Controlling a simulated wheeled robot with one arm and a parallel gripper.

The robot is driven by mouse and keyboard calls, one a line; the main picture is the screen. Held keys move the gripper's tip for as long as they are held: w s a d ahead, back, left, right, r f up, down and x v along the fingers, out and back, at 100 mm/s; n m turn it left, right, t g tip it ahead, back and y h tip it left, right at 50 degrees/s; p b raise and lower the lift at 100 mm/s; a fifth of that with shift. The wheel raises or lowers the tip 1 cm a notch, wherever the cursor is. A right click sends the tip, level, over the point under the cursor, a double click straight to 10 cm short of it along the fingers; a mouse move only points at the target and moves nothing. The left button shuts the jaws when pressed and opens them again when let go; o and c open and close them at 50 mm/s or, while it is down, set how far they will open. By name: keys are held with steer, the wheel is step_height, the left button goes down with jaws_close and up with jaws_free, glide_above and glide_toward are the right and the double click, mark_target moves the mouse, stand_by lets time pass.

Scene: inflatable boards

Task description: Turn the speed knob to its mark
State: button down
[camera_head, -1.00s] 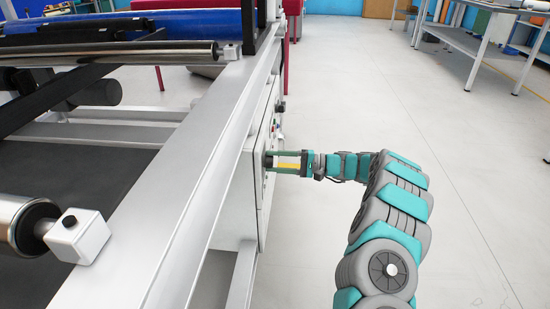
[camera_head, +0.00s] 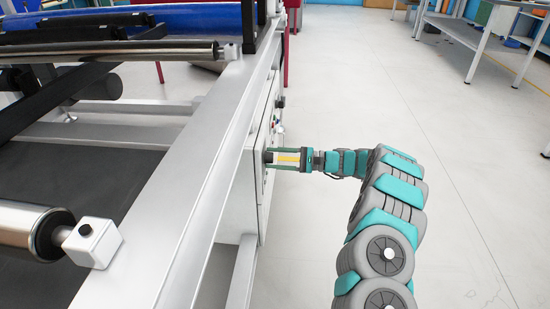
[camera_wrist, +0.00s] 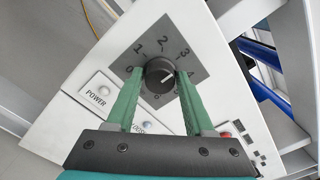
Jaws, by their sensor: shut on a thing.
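The speed knob (camera_wrist: 160,73) is a round dark knob on a grey dial plate (camera_wrist: 195,62) with printed numbers around it. A short white line on the knob points to the upper right, roughly between 3 and 4. My gripper (camera_wrist: 158,78) has its two green fingers on either side of the knob, shut on it. In the head view my gripper (camera_head: 270,158) reaches left to the side of the white control box (camera_head: 236,202). The knob is mostly hidden there by the fingers.
Below the dial in the wrist view are a POWER button (camera_wrist: 103,90), a second button partly hidden by a finger, and a red button (camera_wrist: 226,135). A long metal frame rail (camera_head: 205,165) runs beside the box.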

steer(key=shift+c, duration=1.4)
jaws_free()
steer(key=d, duration=0.7)
steer(key=shift+d, duration=0.4)
steer(key=shift+s, duration=0.15)
